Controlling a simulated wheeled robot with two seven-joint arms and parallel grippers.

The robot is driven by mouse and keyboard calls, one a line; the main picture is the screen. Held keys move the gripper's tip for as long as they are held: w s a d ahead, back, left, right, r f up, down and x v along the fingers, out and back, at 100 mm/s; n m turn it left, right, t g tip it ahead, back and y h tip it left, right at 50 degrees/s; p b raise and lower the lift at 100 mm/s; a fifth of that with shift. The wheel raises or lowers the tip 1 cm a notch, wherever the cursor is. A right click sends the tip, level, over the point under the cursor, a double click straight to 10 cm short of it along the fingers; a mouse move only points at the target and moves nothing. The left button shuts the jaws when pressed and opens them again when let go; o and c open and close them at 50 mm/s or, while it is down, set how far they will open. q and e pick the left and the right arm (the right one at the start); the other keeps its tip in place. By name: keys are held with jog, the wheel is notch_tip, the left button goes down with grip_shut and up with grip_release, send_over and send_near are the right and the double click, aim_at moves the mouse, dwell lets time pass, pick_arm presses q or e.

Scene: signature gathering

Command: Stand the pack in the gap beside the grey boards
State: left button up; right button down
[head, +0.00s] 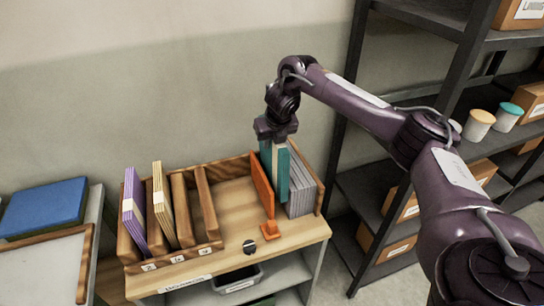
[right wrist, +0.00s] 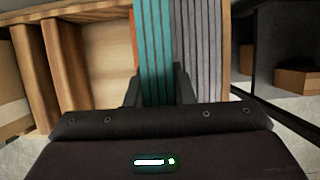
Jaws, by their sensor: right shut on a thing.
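The teal pack (head: 282,178) is upright in the wooden tray, between the orange divider (head: 261,190) and the grey boards (head: 301,187). My right gripper (head: 274,140) is above it, shut on its top end. In the right wrist view the teal pack (right wrist: 153,50) runs between the fingers, directly beside the grey boards (right wrist: 199,50). The pack's top stands above the boards in the head view. My left gripper is out of view.
Wooden slots (head: 207,208) with purple and cream boards stand at the left of the tray. Bare wood lies between them and the divider. A dark metal shelf (head: 362,190) with boxes and pots stands at the right. A blue folder (head: 45,206) lies far left.

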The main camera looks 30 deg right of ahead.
aim_at(272, 157)
jog(key=shift+a+f, duration=0.1)
jog(key=shift+f, duration=0.45)
notch_tip(272, 157, down, 4)
jog(key=shift+p, duration=0.5)
jog(key=shift+f, duration=0.1)
jog(key=shift+f+b, duration=0.45)
jog(key=shift+f, duration=0.05)
jog(key=c, duration=1.3)
grip_release()
jog(key=shift+o, duration=0.2)
